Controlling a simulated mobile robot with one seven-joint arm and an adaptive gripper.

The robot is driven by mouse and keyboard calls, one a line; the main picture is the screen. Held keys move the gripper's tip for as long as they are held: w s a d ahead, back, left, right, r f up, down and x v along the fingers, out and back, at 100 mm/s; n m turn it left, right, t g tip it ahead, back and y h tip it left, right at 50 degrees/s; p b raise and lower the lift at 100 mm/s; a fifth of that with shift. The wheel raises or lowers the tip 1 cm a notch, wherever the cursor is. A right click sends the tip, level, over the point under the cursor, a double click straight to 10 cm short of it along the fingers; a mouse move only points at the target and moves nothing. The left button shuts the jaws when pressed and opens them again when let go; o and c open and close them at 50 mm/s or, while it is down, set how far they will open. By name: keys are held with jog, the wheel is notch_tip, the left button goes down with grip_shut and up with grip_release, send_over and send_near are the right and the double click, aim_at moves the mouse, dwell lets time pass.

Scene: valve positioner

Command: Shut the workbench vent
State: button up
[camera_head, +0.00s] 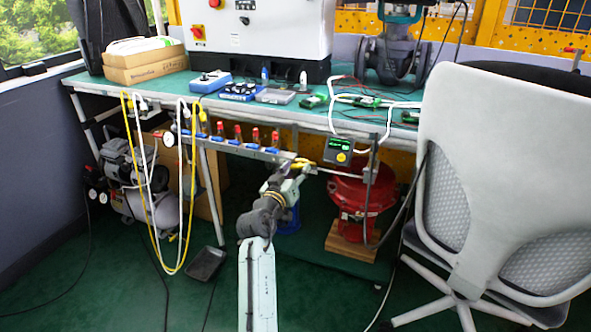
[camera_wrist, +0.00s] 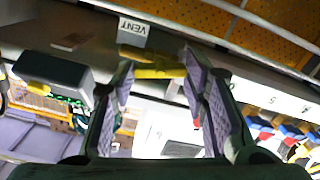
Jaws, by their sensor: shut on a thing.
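The vent is a valve with a yellow handle (camera_head: 301,162) at the right end of the metal rail under the workbench edge. In the wrist view the yellow handle (camera_wrist: 158,72) lies crosswise between my fingertips, beside a white VENT label (camera_wrist: 133,30). My gripper (camera_head: 287,172) reaches up to it from below. In the wrist view my gripper (camera_wrist: 160,75) has its two purple-padded fingers at either end of the handle, shut on it. The valve body is mostly hidden.
Several red-and-blue valves (camera_head: 238,134) line the rail to the left. A positioner box with a small display (camera_head: 338,151) and a red actuator (camera_head: 360,195) stand close on the right. An office chair (camera_head: 490,170) blocks the right foreground. Yellow and white hoses (camera_head: 163,262) hang at left.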

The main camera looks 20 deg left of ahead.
jog(key=n+p, duration=0.1)
jog(key=n, duration=0.2)
jog(key=shift+r+n+p, duration=0.2)
jog(key=shift+n+p, duration=0.15)
jog(key=shift+n, duration=0.05)
jog(key=n+p, duration=0.2)
jog(key=n, duration=0.1)
jog(key=shift+n, duration=0.3)
jog(key=n+p, duration=0.3)
jog(key=n, duration=0.1)
jog(key=shift+f+n+p, duration=0.1)
jog(key=shift+n+p, duration=0.6)
jog(key=shift+n, duration=0.8)
jog(key=o, duration=1.2)
jog(key=shift+f, duration=0.1)
jog(key=shift+c, duration=0.2)
